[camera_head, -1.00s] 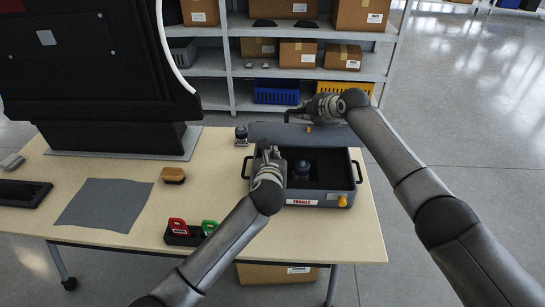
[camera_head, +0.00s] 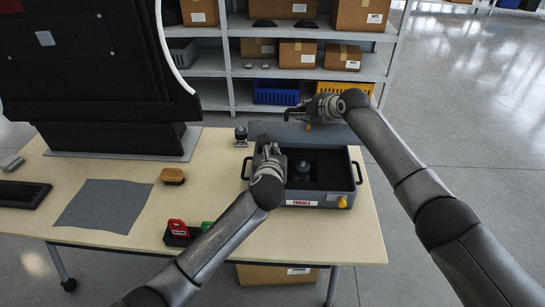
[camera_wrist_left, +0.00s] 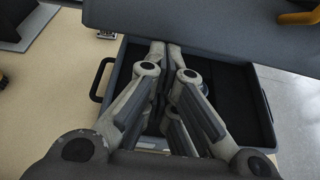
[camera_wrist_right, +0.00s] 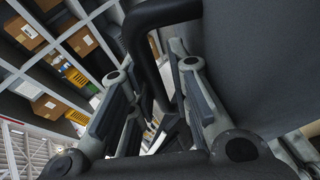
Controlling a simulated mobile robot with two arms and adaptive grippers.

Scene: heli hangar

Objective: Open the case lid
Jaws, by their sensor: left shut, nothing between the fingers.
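The grey case (camera_head: 327,201) stands on the right part of the table, with a dark interior and a "FRAGILE" label on its front. Its lid (camera_head: 325,137) is raised at the back and tilted up; the lid also fills the top of the left wrist view (camera_wrist_left: 210,38). My left gripper (camera_head: 267,149) is shut and empty over the left part of the case, its tips close to the lid. Contact is unclear. My right gripper (camera_head: 290,115) is at the lid's top edge. Its fingers are apart with a dark handle (camera_wrist_right: 145,45) between them; whether they touch it is unclear.
A dark round device (camera_head: 303,171) sits in the case. A small device (camera_head: 241,136) stands behind it at left. Left lie a brush (camera_head: 173,175), a grey cloth (camera_head: 103,204) and a holder with red and green items (camera_head: 178,233). Shelves (camera_head: 235,70) stand behind the table.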

